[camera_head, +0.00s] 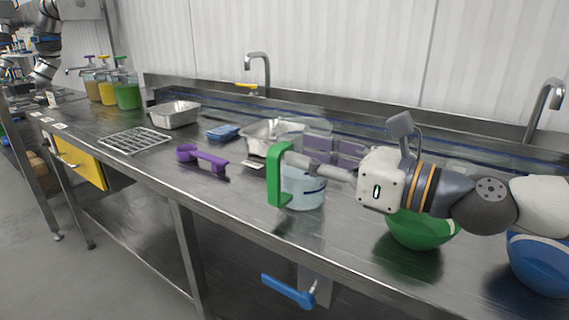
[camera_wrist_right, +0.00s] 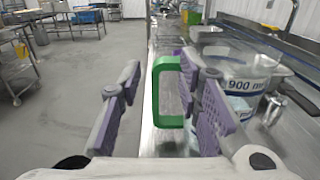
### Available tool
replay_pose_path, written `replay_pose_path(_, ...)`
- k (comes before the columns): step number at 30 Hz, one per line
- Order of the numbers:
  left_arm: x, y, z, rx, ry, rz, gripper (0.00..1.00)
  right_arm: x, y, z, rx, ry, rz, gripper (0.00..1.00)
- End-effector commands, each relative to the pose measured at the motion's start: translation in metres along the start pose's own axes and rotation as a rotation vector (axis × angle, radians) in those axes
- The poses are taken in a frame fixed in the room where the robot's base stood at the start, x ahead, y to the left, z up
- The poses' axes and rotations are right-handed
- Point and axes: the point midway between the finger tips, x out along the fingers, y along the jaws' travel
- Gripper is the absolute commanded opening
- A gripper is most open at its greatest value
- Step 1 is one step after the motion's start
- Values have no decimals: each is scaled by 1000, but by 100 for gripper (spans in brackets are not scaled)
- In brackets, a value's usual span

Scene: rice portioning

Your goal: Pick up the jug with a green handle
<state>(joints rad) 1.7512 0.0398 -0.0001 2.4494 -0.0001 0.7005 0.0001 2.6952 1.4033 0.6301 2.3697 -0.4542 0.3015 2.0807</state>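The clear jug (camera_head: 305,192) with a green handle (camera_head: 274,185) stands on the steel counter. The handle faces the counter's front edge. My right gripper (camera_head: 300,152) comes in from the right at the handle's top. In the right wrist view its purple-padded fingers (camera_wrist_right: 160,78) are spread, with the green handle (camera_wrist_right: 157,95) between them, closer to the right finger. The jug's body (camera_wrist_right: 245,80), marked 900 ml, lies to the right, partly behind that finger. Contact with the handle cannot be told. My left gripper is not in view.
A green bowl (camera_head: 420,232) and a blue bowl (camera_head: 542,265) stand to the right under my right arm. A metal pan (camera_head: 262,135) sits behind the jug. A purple scoop (camera_head: 203,157), a blue sponge (camera_head: 222,132) and a wire rack (camera_head: 135,140) lie to the left.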

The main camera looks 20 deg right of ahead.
Motion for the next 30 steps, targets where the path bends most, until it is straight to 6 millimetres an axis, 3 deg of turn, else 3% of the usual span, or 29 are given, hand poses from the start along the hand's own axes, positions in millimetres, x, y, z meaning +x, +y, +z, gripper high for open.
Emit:
replay_pose_path(6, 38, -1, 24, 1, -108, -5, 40, 1, -1, -71, 17, 20, 0, 32)
replay_pose_path(9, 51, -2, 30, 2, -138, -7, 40, 1, -1, -94, 13, 18, 0, 32)
replay_pose_path(16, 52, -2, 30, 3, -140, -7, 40, 26, 1, -83, 1, 8, 4, 32)
replay_pose_path(24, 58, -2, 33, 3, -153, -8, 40, 72, 0, -82, 1, 8, 2, 32)
replay_pose_path(30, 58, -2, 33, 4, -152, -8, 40, 75, 0, -80, 3, 4, 0, 32)
